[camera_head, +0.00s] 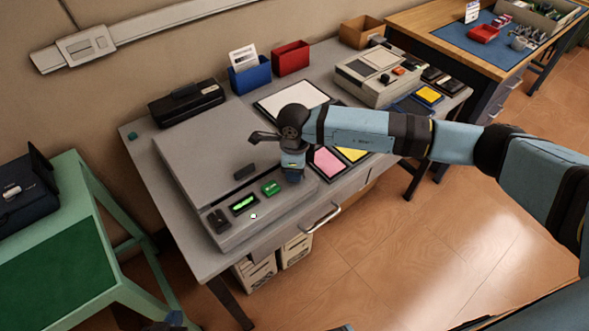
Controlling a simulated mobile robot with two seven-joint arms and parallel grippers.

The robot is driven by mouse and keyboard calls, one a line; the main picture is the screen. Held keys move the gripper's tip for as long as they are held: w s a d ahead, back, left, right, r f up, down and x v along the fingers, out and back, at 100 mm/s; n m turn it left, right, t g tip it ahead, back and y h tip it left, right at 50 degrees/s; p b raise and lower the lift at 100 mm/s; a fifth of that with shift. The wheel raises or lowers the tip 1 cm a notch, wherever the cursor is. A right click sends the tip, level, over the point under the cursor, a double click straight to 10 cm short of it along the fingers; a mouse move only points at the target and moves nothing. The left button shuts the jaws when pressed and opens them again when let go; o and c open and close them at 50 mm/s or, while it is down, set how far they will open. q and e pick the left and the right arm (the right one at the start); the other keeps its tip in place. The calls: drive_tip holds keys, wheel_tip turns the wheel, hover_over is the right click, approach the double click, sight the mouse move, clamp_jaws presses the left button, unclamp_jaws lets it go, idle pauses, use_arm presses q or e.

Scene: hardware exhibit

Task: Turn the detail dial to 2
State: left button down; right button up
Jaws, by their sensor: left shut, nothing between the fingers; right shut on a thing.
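A grey flatbed machine (190,150) stands on the table, with controls along its front. My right gripper (292,178) points down onto the right end of this control strip and is shut on the detail dial. The gripper hides the dial, so its mark and setting cannot be read. Left of it on the strip are a green button (271,187), a lit green display (244,204), a dark switch (219,220) and a small white round spot (253,216). Only a small part of my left gripper (175,318) shows at the bottom edge, shut and away from the machine.
Behind the machine are a black device (187,102), a blue bin (249,77) and a red bin (291,58). A second beige machine (381,75) stands to the right. Pink (327,162) and yellow pads lie beside my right wrist. A green table (60,245) is at left.

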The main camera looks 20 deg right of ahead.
drive_tip(key=shift+m, duration=0.4)
drive_tip(key=o, duration=0.9)
wheel_tip(320, 180, up, 14)
drive_tip(key=shift+f+b, duration=0.1)
drive_tip(key=shift+b, duration=0.45)
